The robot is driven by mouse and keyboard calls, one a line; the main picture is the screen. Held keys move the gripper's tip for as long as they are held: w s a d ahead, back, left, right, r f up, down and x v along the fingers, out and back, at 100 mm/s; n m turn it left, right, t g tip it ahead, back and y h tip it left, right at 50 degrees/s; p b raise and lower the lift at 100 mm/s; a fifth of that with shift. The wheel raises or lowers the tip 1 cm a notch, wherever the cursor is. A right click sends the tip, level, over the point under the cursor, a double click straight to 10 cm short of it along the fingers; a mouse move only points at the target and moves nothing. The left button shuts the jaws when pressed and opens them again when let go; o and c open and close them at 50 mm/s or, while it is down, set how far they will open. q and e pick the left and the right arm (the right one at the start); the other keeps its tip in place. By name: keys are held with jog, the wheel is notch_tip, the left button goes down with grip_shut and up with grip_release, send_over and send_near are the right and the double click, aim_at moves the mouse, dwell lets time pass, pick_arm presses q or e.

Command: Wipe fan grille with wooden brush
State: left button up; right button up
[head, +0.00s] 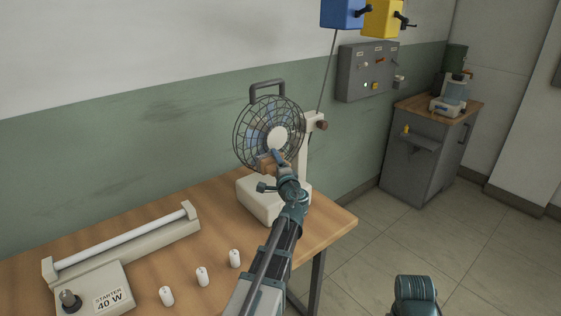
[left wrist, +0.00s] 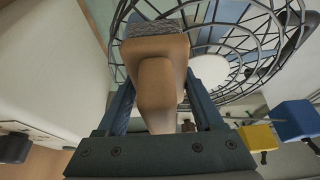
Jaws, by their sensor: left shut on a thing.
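The fan stands on the wooden table's far right part, with a round dark wire grille (head: 240,125), a pale hub and a cream base (head: 257,203). My left gripper (head: 274,162) is at the lower front of the grille, shut on the wooden brush (head: 264,164). In the left wrist view the brush's tan wooden handle (left wrist: 157,85) lies between the two blue fingers. Its grey bristles (left wrist: 152,27) face the grille wires (left wrist: 228,32). I cannot tell whether they touch the wires.
A lamp tube fixture (head: 125,240) lies at the table's left, beside a starter box (head: 92,288). Several small white pieces (head: 202,276) stand in front. A grey switch box (head: 367,72) hangs on the wall behind. The floor to the right is clear up to a grey cabinet (head: 425,165).

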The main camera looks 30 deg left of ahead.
pick_arm(q)
jog(key=shift+s, duration=0.3)
jog(key=shift+s+d, duration=0.35)
jog(key=shift+d, duration=0.6)
jog(key=shift+s+d, duration=0.35)
jog(key=shift+d, duration=0.55)
jog(key=shift+s+d, duration=0.35)
jog(key=shift+d, duration=0.6)
jog(key=d, duration=0.1)
jog(key=s+d, duration=0.1)
jog(key=shift+s+d, duration=0.1)
jog(key=shift+d, duration=0.25)
